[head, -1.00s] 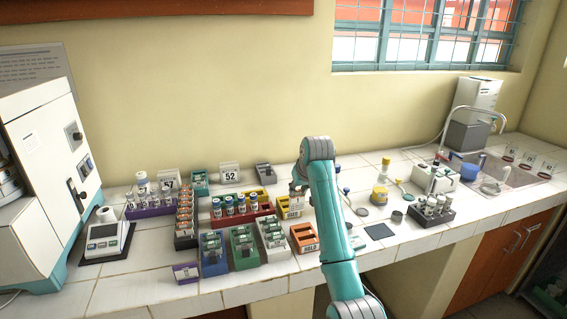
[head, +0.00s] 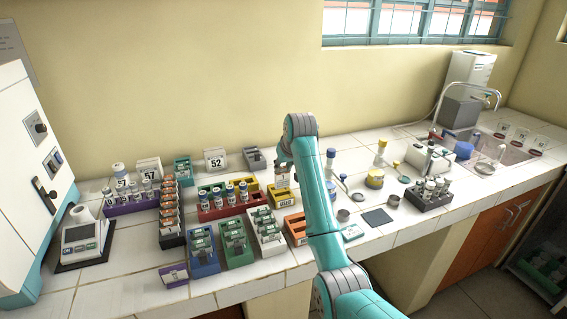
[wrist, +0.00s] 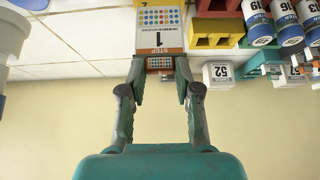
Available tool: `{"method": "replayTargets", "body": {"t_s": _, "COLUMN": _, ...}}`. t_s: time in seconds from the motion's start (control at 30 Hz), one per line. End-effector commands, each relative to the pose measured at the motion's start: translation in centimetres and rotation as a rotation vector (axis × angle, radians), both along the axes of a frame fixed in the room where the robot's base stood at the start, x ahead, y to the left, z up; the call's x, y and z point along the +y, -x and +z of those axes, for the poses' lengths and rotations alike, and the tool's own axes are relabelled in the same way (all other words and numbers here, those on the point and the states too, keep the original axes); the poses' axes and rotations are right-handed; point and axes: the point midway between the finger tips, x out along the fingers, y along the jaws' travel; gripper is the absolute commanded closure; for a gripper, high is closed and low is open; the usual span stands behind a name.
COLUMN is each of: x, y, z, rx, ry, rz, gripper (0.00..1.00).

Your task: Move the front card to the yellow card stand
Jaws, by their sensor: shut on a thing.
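A white card (wrist: 158,30) marked STEP 1, with rows of coloured dots, is at my gripper (wrist: 160,72). The gripper is shut on the card's end, where a smaller dotted strip shows between the fingertips. In the head view the card (head: 282,181) stands roughly upright at the yellow card stand (head: 287,202), which is labelled USED. My gripper (head: 283,166) is over the stand. The stand's edge (wrist: 170,2) shows beyond the card in the wrist view. I cannot tell whether the card's lower edge is inside the stand.
An orange stand (head: 294,228) sits in front, partly hidden by my arm. A yellow two-slot block (head: 250,192) and a red vial rack (head: 220,210) are close on the left. White, green and blue racks crowd the front. Jars and a dark mat (head: 377,217) lie to the right.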

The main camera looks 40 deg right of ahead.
Motion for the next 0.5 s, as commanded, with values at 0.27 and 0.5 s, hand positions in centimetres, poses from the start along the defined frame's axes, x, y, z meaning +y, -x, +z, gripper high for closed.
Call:
{"method": "replayTargets", "body": {"t_s": 0.27, "x": 0.0, "y": 0.0, "z": -1.3, "rx": 0.001, "ry": 0.0, "rz": 0.0, "gripper": 0.9}}
{"method": "replayTargets", "body": {"t_s": 0.5, "x": 0.0, "y": 0.0, "z": -2.3, "rx": 0.0, "ry": 0.0, "rz": 0.0, "gripper": 0.9}}
